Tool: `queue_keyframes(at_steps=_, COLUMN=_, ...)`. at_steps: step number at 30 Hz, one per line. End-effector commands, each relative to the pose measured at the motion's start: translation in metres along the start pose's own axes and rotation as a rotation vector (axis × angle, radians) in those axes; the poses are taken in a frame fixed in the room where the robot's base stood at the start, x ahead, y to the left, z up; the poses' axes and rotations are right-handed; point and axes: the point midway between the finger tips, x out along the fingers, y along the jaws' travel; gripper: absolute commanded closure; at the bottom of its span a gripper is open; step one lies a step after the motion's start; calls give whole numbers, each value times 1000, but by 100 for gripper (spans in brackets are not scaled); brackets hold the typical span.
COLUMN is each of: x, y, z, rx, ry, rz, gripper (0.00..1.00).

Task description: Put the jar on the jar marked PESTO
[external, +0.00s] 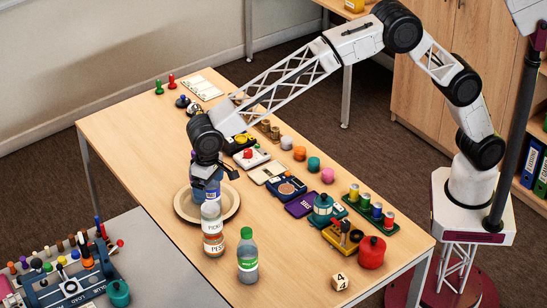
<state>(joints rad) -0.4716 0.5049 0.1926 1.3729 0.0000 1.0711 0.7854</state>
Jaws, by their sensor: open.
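A clear jar with an orange-and-white label (213,244) that reads as PES and more stands upright on the table, just in front of a round tan plate. A second jar with a white label reading PICK and more (211,226) shows directly above it and appears to rest on it. Something blue (207,186), perhaps a lid or another container, shows above that jar and below my gripper. My gripper (211,168) is open, pointing down over the blue thing; its fingers are dark and small, and I cannot tell whether they touch it.
The tan plate (232,209) lies behind the jars. A green-capped bottle (247,256) stands close on their right. Several small devices, a red pot (371,252) and a numbered cube (339,282) line the right side. The table's left part is clear.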

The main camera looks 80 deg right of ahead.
Motion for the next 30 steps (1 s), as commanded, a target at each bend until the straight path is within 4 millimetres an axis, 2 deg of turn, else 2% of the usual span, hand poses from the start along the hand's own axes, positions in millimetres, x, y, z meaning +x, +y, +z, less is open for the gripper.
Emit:
queue_keyframes(at_steps=8, x=-4, y=5, z=0, rx=-1, ry=2, rz=-2, gripper=4)
queue_keyframes(at_steps=14, x=-24, y=30, z=3, rx=-10, ry=8, rz=-8, gripper=4)
queue_keyframes(at_steps=20, x=-59, y=80, z=12, rx=-28, ry=21, rz=-17, gripper=4)
queue_keyframes(at_steps=30, x=-115, y=179, z=41, rx=-67, ry=48, rz=-33, gripper=4)
